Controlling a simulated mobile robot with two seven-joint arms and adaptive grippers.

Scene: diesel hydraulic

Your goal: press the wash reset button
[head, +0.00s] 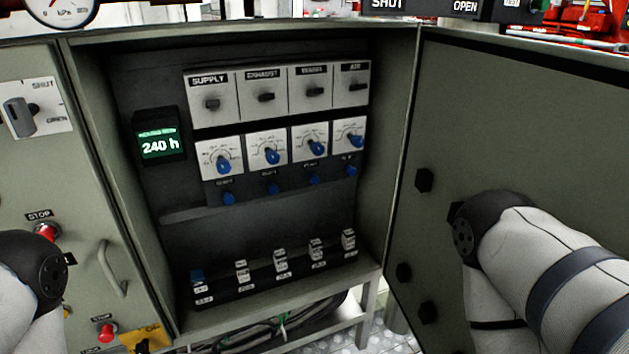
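An open grey cabinet (187,219) stands in front of me. Inside it, a row of small blue buttons sits under the dials, each with a small label too blurred to read: the leftmost button (229,198), a second (272,188), a third (314,180) and the rightmost (351,171). I cannot tell which one is the wash reset button. A display (159,145) at the left reads "240 h" in a lit green field. My arms show at the lower left and right edges. Neither gripper is in view.
Labelled switches (266,97) and blue-knobbed dials (272,156) sit above the buttons. Small rocker switches (281,262) line the cabinet's bottom. The open door (510,130) stands at the right. A handle (112,270) and red stop button (46,232) are at the left.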

